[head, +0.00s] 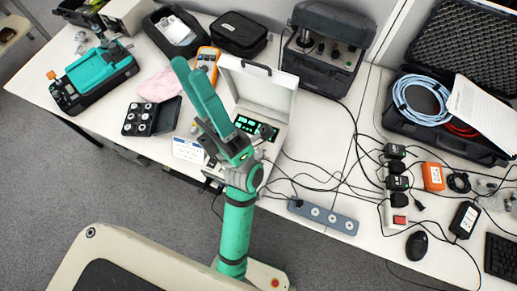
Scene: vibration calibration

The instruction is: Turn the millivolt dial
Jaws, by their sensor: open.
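An open white instrument case (285,95) stands on the bench in the middle of the head view. Its lid is raised at the back. A dark panel with lit green displays (247,124) shows inside it. A dark round knob (267,131) sits to the right of the displays; I cannot read its label, so I cannot tell if it is the millivolt dial. My green arm reaches up from the bottom and covers the left and front of the case.
A grey power strip (325,216) and tangled black cables lie right of the case. A black tray of weights (140,119) and a pink cloth (160,84) lie to its left. An orange multimeter (207,60) stands behind the arm.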

